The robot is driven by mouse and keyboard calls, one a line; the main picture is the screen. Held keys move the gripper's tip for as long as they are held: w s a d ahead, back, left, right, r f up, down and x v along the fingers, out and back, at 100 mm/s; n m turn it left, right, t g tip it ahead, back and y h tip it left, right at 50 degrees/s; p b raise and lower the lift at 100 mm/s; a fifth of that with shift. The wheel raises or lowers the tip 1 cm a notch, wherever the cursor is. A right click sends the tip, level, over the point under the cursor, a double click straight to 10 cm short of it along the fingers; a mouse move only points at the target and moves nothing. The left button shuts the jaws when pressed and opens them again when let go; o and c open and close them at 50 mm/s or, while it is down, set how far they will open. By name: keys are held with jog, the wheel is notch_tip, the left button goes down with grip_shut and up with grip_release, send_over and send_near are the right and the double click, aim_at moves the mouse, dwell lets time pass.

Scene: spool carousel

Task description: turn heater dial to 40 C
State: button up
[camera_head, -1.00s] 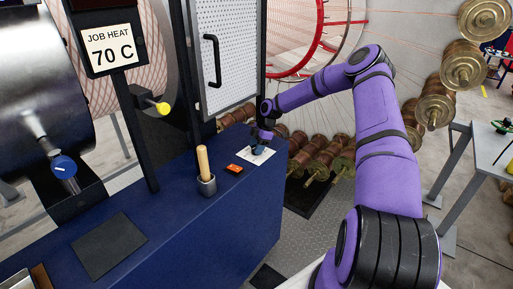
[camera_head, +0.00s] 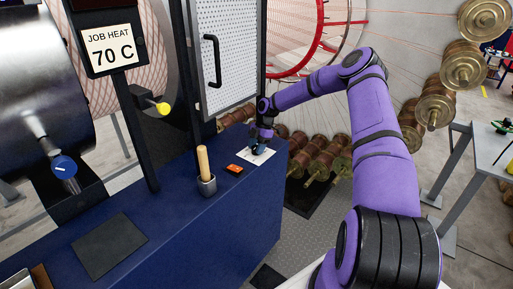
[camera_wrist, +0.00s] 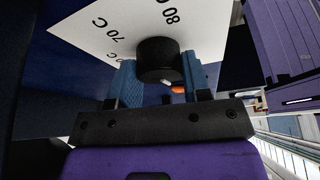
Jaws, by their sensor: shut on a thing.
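The heater dial is a black round knob (camera_wrist: 158,58) on a white scale card (camera_wrist: 95,28). In the wrist view the card's marks 70 C and 80 C show; other marks are hidden or out of frame. My gripper (camera_wrist: 160,75) has its blue fingers on both sides of the knob, shut on it. A small white and orange piece shows just below the knob. In the head view my gripper (camera_head: 260,146) is down at the white card (camera_head: 262,157) on the blue bench, and the knob is hidden. A sign (camera_head: 111,48) reads JOB HEAT 70 C.
A perforated panel door (camera_head: 228,50) rises behind. Copper spools (camera_head: 320,160) lie beyond the bench.

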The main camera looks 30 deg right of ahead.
jog(key=o, duration=0.9)
jog(key=shift+d, duration=0.1)
jog(key=v, duration=1)
jog(key=shift+w+d+r, duration=0.1)
jog(key=shift+r, duration=0.25)
